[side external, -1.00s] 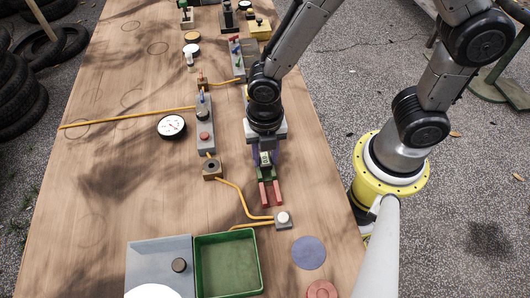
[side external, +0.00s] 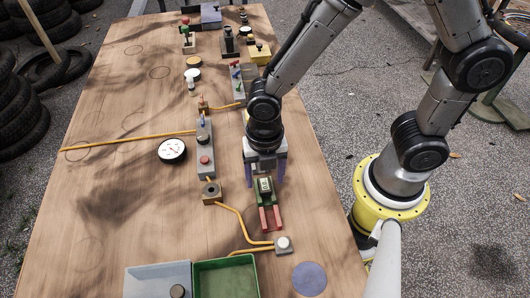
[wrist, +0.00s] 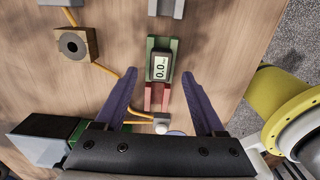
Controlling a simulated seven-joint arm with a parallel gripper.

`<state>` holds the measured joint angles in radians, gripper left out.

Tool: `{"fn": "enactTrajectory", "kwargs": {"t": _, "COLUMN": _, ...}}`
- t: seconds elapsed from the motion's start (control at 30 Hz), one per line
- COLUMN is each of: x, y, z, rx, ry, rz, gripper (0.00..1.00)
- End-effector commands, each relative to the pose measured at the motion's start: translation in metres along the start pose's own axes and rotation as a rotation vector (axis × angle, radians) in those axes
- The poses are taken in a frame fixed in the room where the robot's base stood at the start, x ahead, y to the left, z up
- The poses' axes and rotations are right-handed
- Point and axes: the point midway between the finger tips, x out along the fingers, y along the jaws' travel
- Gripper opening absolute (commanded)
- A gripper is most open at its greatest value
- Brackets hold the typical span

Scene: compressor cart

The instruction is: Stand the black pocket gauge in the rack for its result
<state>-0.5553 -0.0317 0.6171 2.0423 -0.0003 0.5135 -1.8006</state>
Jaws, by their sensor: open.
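The black pocket gauge (side external: 265,186) sits in the green part of a small rack (side external: 270,219), with two red prongs at its near end. In the wrist view the gauge (wrist: 161,66) shows a light display reading about 0.0, facing the camera. The rack's red prongs (wrist: 150,97) show below it there. My gripper (side external: 266,184) is open, with one purple finger on each side of the gauge. In the wrist view clear gaps separate both fingers from the gauge. How deep the gauge sits is hard to tell.
A grey button box (side external: 283,245) with an orange cable lies just nearer than the rack. A green tray (side external: 258,277) is at the near edge. A control strip (side external: 205,165) and round dial (side external: 172,150) are to the left. Bare wood lies right of the rack.

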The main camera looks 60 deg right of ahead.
Motion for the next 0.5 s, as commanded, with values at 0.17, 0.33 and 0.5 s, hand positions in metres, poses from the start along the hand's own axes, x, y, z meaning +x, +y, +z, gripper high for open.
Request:
{"fn": "enactTrajectory", "kwargs": {"t": 0.17, "x": -0.041, "y": 0.001, "z": 0.0, "rx": 0.0, "ry": -0.002, "rz": 0.008, "gripper": 0.71}}
{"fn": "enactTrajectory", "kwargs": {"t": 0.33, "x": -0.076, "y": 0.001, "z": 0.0, "rx": 0.0, "ry": -0.001, "rz": 0.006, "gripper": 0.71}}
{"fn": "enactTrajectory", "kwargs": {"t": 0.5, "x": -0.101, "y": 0.001, "z": 0.0, "rx": 0.0, "ry": -0.001, "rz": 0.003, "gripper": 0.71}}
